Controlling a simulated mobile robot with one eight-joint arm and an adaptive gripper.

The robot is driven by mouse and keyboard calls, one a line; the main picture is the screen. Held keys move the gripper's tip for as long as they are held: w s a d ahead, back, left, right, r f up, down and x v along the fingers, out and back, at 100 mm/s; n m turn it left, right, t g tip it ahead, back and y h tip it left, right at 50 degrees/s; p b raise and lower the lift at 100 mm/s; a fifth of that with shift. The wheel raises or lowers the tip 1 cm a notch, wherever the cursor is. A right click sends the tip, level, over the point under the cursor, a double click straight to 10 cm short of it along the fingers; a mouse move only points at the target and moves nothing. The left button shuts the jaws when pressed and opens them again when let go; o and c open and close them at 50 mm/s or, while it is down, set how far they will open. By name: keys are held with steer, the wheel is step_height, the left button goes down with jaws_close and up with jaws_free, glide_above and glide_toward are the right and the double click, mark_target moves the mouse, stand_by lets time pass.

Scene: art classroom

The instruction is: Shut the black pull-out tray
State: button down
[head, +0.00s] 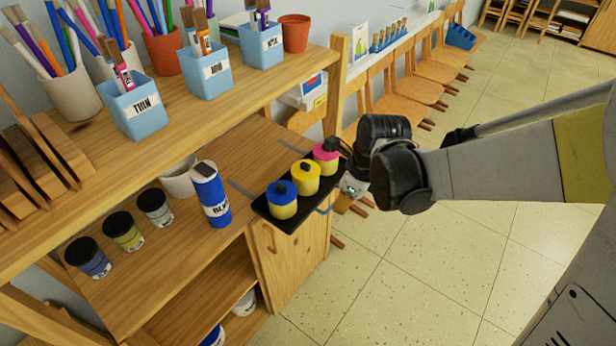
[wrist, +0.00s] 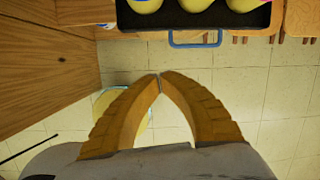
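The black pull-out tray (head: 287,221) sticks out from the wooden shelf unit at its right end, with blue, yellow and pink-topped pots standing on it. It also shows along the top of the wrist view (wrist: 215,28). Its blue handle (wrist: 195,41) hangs at the tray's outer edge in the wrist view. My gripper (wrist: 160,76) has its two yellow-brown fingers together at the tips, with nothing between them. It is apart from the handle, below it in the wrist view. In the head view my wrist hides much of the gripper, just right of the tray.
A blue bottle (head: 210,194) and several small jars stand on the shelf left of the tray. A wooden post (head: 337,85) rises behind the tray. Wooden chairs (head: 410,92) line the wall. The tiled floor (head: 440,270) at right is clear.

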steer(key=w+a+f+m+b, duration=0.1)
steer(key=w+a+f+b, duration=0.1)
steer(key=f, duration=0.3)
steer(key=w+a+f+b, duration=0.2)
steer(key=a+f+b, duration=0.1)
steer(key=f, duration=0.3)
steer(key=shift+a+f+m, duration=0.15)
steer(key=shift+a+m, duration=0.25)
steer(key=shift+a, duration=0.1)
